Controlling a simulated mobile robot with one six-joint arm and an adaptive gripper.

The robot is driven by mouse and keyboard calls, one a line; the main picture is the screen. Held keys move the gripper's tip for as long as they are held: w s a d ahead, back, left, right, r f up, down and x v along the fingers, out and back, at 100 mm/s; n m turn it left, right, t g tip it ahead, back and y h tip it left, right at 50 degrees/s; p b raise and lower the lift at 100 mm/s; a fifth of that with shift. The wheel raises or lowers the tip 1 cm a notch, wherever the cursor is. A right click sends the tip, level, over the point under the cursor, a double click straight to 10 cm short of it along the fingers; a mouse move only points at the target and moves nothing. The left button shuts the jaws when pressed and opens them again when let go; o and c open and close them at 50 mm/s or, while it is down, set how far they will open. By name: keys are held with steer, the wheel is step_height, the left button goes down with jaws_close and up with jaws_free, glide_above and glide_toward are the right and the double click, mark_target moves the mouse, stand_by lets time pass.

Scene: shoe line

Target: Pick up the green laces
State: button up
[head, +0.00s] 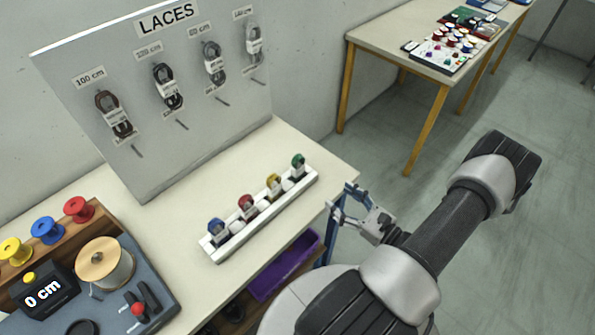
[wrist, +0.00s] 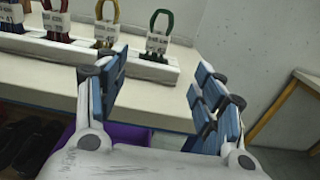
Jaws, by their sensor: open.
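The green laces (head: 297,164) stand as a looped bundle with a white label at the far right end of a white rack on the table. They also show in the wrist view (wrist: 158,42), beyond the gap between my fingers. My gripper (head: 340,207) is open and empty. It is off the table's right edge, short of the rack and apart from the laces.
The white rack (head: 234,244) also holds yellow (head: 273,184), red (head: 246,206) and blue laces (head: 216,231). A laces board (head: 190,140) stands behind it. A purple bin (head: 283,270) is below the tabletop. A spool and counter station (head: 100,275) is at left.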

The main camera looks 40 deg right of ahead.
mark_target(301, 170)
steer(key=w, duration=0.4)
steer(key=w+b, duration=0.1)
steer(key=w, duration=0.3)
steer(key=w+a, duration=0.1)
steer(key=w, duration=0.3)
steer(key=shift+f+b, duration=0.1)
steer(key=shift+b, duration=0.3)
steer(key=w, duration=0.1)
steer(key=w+b, duration=0.1)
steer(key=w, duration=0.3)
steer(key=shift+a+f, duration=0.15)
steer(key=shift+a, duration=0.25)
steer(key=c, duration=1)
